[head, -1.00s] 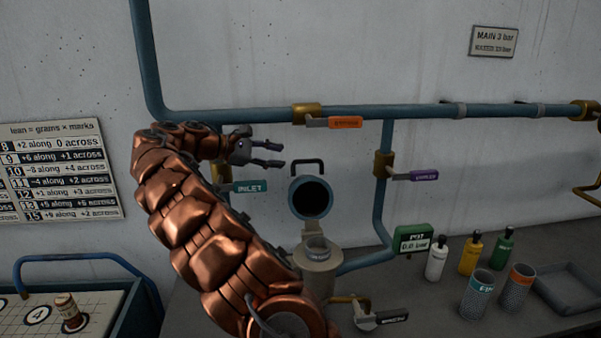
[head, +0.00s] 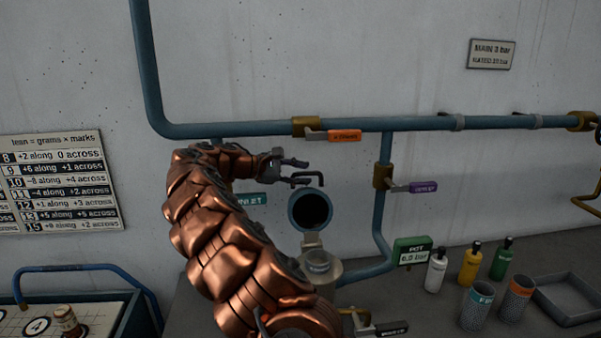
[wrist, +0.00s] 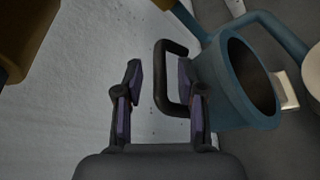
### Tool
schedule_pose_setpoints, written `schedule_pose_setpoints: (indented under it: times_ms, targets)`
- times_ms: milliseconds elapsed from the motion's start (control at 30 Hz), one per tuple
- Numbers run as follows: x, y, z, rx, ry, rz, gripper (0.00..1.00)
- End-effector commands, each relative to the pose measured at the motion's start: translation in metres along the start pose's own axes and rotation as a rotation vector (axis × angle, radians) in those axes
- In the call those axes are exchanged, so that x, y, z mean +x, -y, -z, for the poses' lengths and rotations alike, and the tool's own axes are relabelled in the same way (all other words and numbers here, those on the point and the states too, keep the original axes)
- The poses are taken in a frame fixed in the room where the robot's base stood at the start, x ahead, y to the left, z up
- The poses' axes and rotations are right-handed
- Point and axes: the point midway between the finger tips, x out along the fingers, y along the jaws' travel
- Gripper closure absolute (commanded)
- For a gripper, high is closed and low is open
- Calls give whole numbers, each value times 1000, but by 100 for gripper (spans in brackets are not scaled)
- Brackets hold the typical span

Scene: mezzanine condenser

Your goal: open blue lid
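The blue lid (head: 294,222) stands tipped up above a beige pot (head: 320,278), its dark hollow side facing the head camera. Its black handle (head: 313,175) sticks out at the top. In the wrist view the lid (wrist: 228,85) is on the right, with the handle (wrist: 160,85) bar lying between my fingers as seen from the wrist. My gripper (head: 292,171) is open, close to the handle at its left; it also shows in the wrist view (wrist: 160,85). The right finger overlaps the handle's lower end. Whether it touches is unclear.
Blue pipes with an orange-tagged valve (head: 344,136) and a purple-tagged valve (head: 423,187) run along the wall. A teal tag (head: 248,200) is partly behind my arm. Bottles, cups (head: 476,308) and a grey tray (head: 570,298) stand on the bench at right.

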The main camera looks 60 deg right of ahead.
Motion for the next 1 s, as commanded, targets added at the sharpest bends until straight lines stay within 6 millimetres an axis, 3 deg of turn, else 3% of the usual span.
schedule_pose_setpoints:
  times_ms: [167, 533, 1000]
  targets:
    - [0, 0, 0, 0, 0, 0, 61]
    - [0, 0, 0, 0, -1, 0, 99]
    - [-1, 0, 1, 0, -2, 0, 100]
